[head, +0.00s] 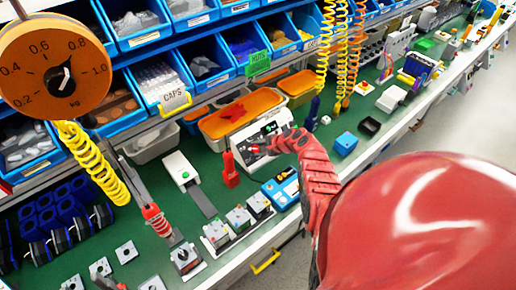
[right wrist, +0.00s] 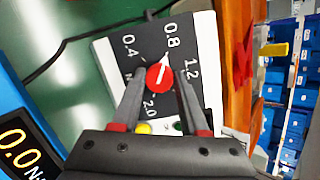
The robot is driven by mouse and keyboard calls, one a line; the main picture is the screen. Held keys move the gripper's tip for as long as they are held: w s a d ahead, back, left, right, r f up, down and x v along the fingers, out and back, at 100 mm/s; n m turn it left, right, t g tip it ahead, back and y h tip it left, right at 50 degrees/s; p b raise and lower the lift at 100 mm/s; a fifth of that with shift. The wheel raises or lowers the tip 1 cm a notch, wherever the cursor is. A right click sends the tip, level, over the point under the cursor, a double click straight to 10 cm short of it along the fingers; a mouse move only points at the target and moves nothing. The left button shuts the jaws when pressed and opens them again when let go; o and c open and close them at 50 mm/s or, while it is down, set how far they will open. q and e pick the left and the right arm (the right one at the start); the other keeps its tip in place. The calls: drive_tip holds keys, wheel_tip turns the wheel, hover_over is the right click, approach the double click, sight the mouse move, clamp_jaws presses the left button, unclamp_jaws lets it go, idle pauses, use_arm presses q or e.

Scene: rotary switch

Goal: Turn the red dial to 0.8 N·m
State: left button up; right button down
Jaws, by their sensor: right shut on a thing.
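The red dial (right wrist: 160,78) is round, with a white pointer line, on the dark face of a white box (right wrist: 108,62). Its pointer aims up and slightly right, toward the 0.8 mark (right wrist: 172,36); 0.4 lies to the left and 1.2 to the right. My right gripper (right wrist: 159,84) is shut on the dial, one finger on each side. In the head view, my red right arm reaches from the right to the white box (head: 250,157), and my gripper hides part of its face.
A blue meter (head: 282,187) stands in front of the box; its display (right wrist: 20,145) reads 0.0 in the wrist view. Yellow coiled cords (head: 95,160) hang over the bench.

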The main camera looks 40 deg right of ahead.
drive_tip(key=shift+f, duration=0.1)
drive_tip(key=shift+c, duration=2.1)
unclamp_jaws()
drive_tip(key=shift+s+d+r, duration=0.1)
drive_tip(key=shift+d+r, duration=0.05)
drive_tip(key=shift+r, duration=0.2)
drive_tip(key=shift+p+v, duration=0.35)
drive_tip(key=shift+v, duration=0.4)
drive_tip(key=b+v, duration=0.4)
drive_tip(key=v, duration=1.1)
drive_tip(key=shift+s, duration=0.3)
